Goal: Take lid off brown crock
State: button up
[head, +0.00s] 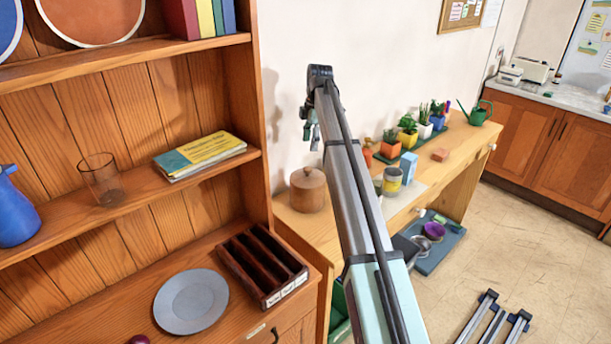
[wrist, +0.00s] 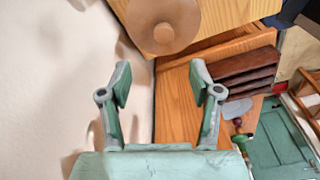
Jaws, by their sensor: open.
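The brown crock (head: 308,196) stands upright on the wooden side table, close to the wall. Its round lid (head: 308,178) with a small knob is seated on top. In the wrist view the lid (wrist: 162,14) shows from above at the top edge, partly cut off, with its knob (wrist: 163,33) in the middle. My gripper (head: 312,138) is up in the air, above the crock in the head picture. In the wrist view my gripper (wrist: 160,82) has its two fingers wide apart with nothing between them. The fingers are apart from the lid.
A dresser with shelves stands at left, holding a dark divided tray (head: 262,262) and a grey-blue plate (head: 191,301). The wall is close behind the crock.

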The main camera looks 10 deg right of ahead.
jog(key=p, duration=0.2)
send_over(308, 168)
jog(key=f, duration=0.5)
jog(key=shift+w+d+f, duration=0.1)
jog(key=shift+w+f, duration=0.2)
jog(key=shift+w, duration=0.05)
jog(key=shift+s+f, duration=0.15)
jog(key=shift+f, duration=0.45)
jog(key=shift+s+f+p, duration=0.15)
jog(key=shift+f+p, duration=1)
jog(key=shift+f, duration=0.95)
grip_shut()
